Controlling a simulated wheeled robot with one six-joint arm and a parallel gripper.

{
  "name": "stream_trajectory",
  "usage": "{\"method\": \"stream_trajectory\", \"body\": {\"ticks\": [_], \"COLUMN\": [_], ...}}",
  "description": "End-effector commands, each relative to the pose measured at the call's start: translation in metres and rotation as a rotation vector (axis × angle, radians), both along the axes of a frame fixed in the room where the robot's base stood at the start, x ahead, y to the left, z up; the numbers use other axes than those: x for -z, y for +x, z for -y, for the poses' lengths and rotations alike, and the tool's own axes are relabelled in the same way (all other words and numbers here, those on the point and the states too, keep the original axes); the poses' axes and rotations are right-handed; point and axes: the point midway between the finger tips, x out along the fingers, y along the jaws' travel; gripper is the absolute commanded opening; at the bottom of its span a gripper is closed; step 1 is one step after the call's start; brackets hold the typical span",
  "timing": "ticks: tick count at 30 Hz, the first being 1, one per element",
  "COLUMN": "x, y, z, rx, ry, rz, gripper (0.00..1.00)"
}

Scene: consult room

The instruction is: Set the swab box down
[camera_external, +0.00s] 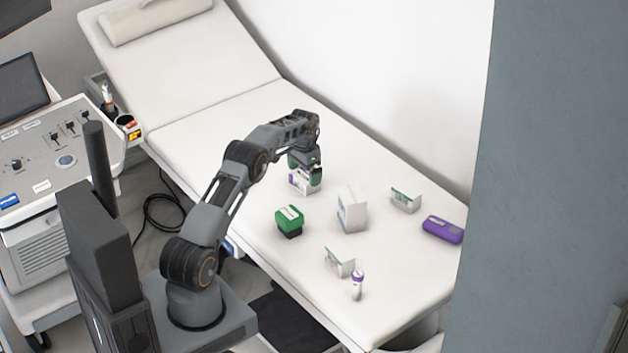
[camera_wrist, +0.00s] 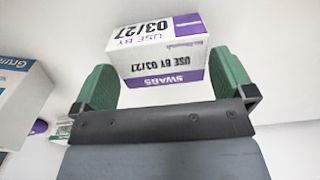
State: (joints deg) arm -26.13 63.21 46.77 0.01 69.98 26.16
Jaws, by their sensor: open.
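The swab box (camera_wrist: 160,52) is white with purple bands and reads "SWABS" and "USE BY 03/27" in the wrist view. In the external view the swab box (camera_external: 302,182) is at the white couch top (camera_external: 255,125), below my gripper (camera_external: 305,172). In the wrist view the green fingers of my gripper (camera_wrist: 168,84) are spread, one on each side of the box. A gap shows at the left finger; the right finger is very close to the box, and I cannot tell whether it touches. The box's underside is hidden.
The couch's upper part is clear up to the pillow (camera_external: 155,18).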

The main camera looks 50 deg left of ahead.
Motion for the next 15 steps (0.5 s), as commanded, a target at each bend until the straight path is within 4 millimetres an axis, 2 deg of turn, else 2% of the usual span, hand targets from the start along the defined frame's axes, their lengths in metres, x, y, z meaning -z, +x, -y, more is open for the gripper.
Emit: {"method": "stream_trajectory", "body": {"ticks": [1,6,15], "x": [-0.012,-0.046,-0.086], "y": [0.0,0.0,0.0], "z": [0.0,0.0,0.0], "rx": [0.0,0.0,0.0], "ry": [0.001,0.001,0.0], "rz": [0.003,0.003,0.001], "gripper": [1.0,1.0,1.0]}}
